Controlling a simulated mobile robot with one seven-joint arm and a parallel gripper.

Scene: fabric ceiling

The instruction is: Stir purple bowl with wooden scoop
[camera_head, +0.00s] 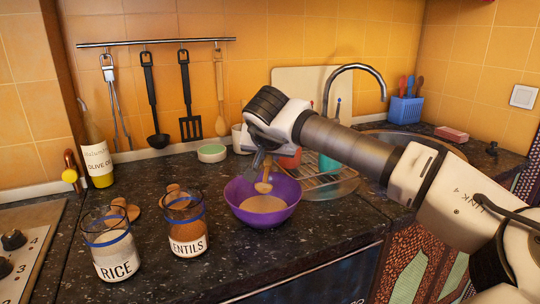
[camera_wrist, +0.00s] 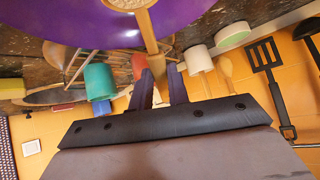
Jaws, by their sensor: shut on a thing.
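The purple bowl (camera_head: 242,192) stands on the dark counter in the middle of the head view, with a tan filling inside. It also shows at the top of the wrist view (camera_wrist: 90,22). My gripper (camera_head: 265,155) is above the bowl, pointing down. It is shut on the wooden scoop (camera_head: 264,187), whose lower end reaches down into the bowl near the filling. In the wrist view the scoop (camera_wrist: 148,25) runs up from between my fingers (camera_wrist: 160,88) across the bowl. Whether its tip is in the filling is hard to tell.
The rice jar (camera_head: 112,250) and lentils jar (camera_head: 186,230) stand left of the bowl. An olive oil bottle (camera_head: 95,150) is at the back left. A drying rack (camera_head: 325,178) and sink lie to the right. Utensils hang on the back wall. The counter in front of the bowl is clear.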

